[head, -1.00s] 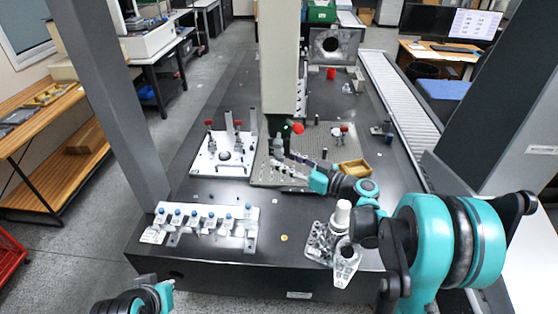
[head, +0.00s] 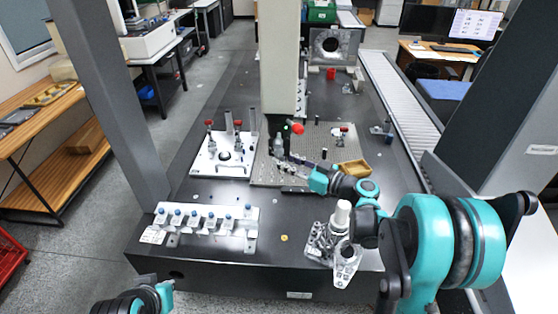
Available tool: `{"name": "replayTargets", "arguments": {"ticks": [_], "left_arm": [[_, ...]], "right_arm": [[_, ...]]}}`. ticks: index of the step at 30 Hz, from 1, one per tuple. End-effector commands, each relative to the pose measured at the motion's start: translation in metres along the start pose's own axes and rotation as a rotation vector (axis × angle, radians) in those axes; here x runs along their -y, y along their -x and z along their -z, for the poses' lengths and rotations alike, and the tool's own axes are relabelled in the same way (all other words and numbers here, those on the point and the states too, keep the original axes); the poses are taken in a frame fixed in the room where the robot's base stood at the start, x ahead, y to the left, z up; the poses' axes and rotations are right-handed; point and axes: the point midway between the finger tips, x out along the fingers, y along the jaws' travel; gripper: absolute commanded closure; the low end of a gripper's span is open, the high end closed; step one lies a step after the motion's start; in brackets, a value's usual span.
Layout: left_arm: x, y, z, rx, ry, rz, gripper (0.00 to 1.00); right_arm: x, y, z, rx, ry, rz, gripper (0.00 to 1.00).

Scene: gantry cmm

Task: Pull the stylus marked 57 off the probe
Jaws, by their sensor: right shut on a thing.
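The probe (head: 279,143) hangs under the pale gantry column (head: 279,70), above the grey perforated plate. My right gripper (head: 285,157) reaches in from the right, its fingertips at the lower end of the probe. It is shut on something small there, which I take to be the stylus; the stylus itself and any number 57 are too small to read. My left arm's end (head: 160,293) shows only in the bottom left corner, and its fingers cannot be made out.
A rack with several blue-topped holders (head: 205,218) stands at the front left. A red ball (head: 297,128) stands close behind the probe. The front middle of the table is mostly clear.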

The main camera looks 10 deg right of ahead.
Motion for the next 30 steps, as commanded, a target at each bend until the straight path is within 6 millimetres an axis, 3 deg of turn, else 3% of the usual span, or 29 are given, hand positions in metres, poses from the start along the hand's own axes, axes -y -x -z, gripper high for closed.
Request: {"name": "replayTargets", "arguments": {"ticks": [30], "left_arm": [[0.000,-0.022,-0.016,0.000,0.000,0.000,1.00]], "right_arm": [[0.000,0.000,-0.030,0.000,0.000,0.000,1.00]]}}
